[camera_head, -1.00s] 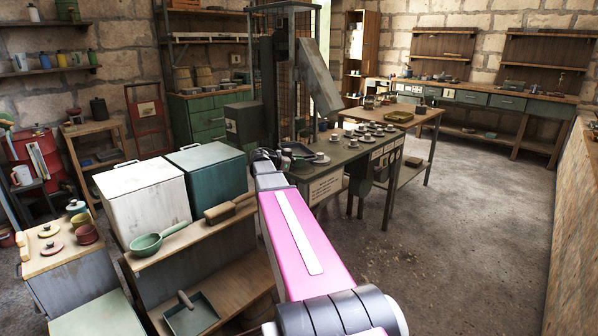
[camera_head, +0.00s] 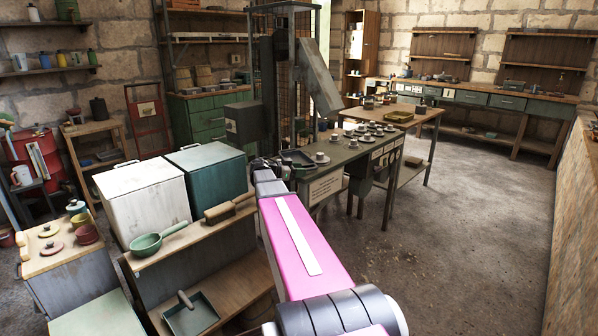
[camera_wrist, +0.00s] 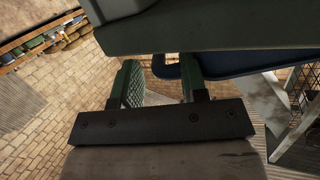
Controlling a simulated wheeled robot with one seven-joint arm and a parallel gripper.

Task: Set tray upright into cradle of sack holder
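A dark shallow tray (camera_head: 297,158) lies on the near end of the dark work table, just right of my gripper (camera_head: 268,166). In the wrist view my gripper (camera_wrist: 160,82) has its two green fingers apart, with a clear gap between them. A dark blue rim (camera_wrist: 235,63), likely the tray's, shows behind and beside the right fingertip; whether they touch cannot be told. A grey-green surface covers the top of that view. I cannot surely identify the sack holder; a red upright frame (camera_head: 133,112) stands at the back left.
Cups on saucers (camera_head: 368,130) stand on the dark table (camera_head: 326,186) beyond the tray. A tall machine (camera_head: 318,80) rises behind it. Floor at right is clear.

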